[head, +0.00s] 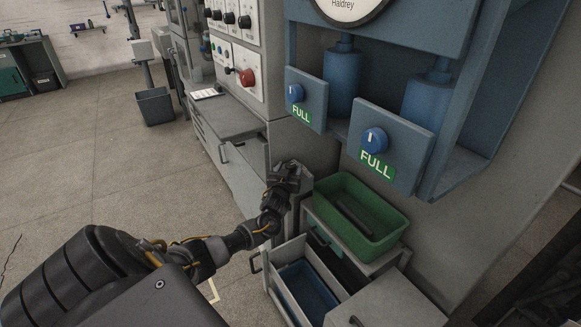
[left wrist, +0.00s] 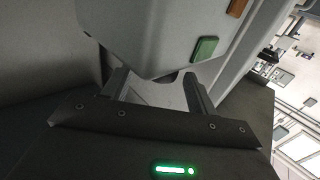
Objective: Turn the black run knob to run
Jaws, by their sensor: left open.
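Several black knobs show on the pale control panel (head: 250,55) at the top of the head view: a row of them (head: 229,18) along its upper part, and a small dark one (head: 228,70) beside a red knob (head: 247,77) lower down. I cannot read their labels, so I cannot tell which is the run knob. My left gripper (head: 286,172) is below and to the right of this panel, in front of the grey cabinet and apart from the knobs. In the left wrist view my left gripper (left wrist: 157,78) is open, with nothing held between its fingers.
Two blue knobs (head: 375,140) with green FULL labels sit on blue plates at the right. A green tray (head: 362,218) stands below them, above an open drawer with a blue bin (head: 308,290). A dark waste bin (head: 155,106) stands at the left. The floor there is open.

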